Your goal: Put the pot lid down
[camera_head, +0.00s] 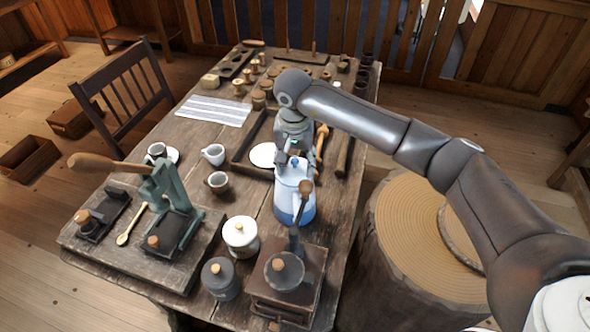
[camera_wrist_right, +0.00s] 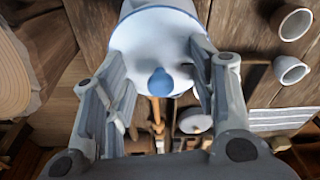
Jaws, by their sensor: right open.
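The white and blue pot (camera_head: 294,196) stands upright on the wooden table. Its pale lid (camera_wrist_right: 145,40) with a blue knob (camera_wrist_right: 160,82) shows large in the right wrist view and appears to sit on top of the pot. The knob also shows in the head view (camera_head: 294,162). My right gripper (camera_head: 294,152) is just above the pot, pointing down. In the wrist view its fingers are open, one on either side of the knob, with gaps to it. The lid's seat on the rim is partly hidden. My left gripper is out of view.
A wooden coffee grinder (camera_head: 287,285) and a lidded white jar (camera_head: 240,236) stand near the pot. White cups (camera_head: 213,154) are to the left. A dark tray with a white disc (camera_head: 263,155) lies behind. A tree-stump table (camera_head: 425,230) stands at right.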

